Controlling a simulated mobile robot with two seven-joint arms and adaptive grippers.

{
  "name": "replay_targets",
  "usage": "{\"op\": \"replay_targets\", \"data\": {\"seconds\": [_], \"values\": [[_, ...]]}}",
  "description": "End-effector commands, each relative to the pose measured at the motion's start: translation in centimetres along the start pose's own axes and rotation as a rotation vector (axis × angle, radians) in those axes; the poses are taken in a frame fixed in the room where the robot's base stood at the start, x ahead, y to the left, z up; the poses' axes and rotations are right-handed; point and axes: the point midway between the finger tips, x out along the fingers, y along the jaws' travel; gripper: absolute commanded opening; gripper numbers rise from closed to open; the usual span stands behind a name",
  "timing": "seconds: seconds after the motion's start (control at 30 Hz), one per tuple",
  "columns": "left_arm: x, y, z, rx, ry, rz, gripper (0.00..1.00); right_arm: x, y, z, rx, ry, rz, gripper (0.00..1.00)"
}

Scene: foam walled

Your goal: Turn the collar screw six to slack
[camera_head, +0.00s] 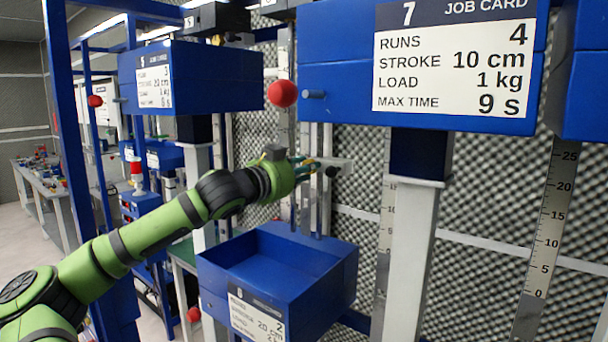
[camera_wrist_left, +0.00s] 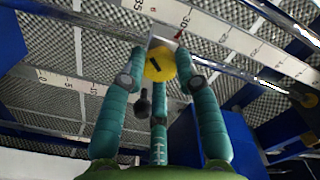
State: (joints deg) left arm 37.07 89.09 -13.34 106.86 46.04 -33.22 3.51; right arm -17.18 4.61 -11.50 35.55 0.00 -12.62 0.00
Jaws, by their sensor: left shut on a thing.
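My left gripper (camera_head: 318,166) reaches in from the left in the head view, in front of the rails above an open blue tray. In the left wrist view its teal fingers (camera_wrist_left: 160,72) are closed around a round yellow screw head (camera_wrist_left: 159,67) with a dark mark across its face. The screw sits at a pale metal collar beside a ruler (camera_wrist_left: 225,35), with a small red pointer (camera_wrist_left: 179,34) near the 30 mark. The number of this screw's station is not legible here. My right gripper is not in view.
The blue tray (camera_head: 228,277) is below my left gripper. A red ball (camera_head: 282,94) hangs above it, near a blue box with job card 7 (camera_head: 455,60). Another blue box (camera_head: 215,77) is at upper left.

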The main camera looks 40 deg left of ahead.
Motion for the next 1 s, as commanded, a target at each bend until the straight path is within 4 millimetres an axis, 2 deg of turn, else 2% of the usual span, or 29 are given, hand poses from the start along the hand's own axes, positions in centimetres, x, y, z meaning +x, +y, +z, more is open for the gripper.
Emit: {"op": "replay_targets", "data": {"seconds": [0.5, 0.73, 1.0], "values": [[0.1, 0.4, 0.3, -0.475, -0.006, 0.002, 0.00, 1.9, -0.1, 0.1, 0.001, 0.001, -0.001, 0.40], [0.1, 0.5, 0.2, -0.626, -0.006, 0.003, 0.00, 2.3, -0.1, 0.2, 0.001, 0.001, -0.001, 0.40], [0.1, 0.5, 0.2, -0.722, -0.007, 0.003, 0.00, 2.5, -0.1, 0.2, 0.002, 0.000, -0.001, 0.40]]}}
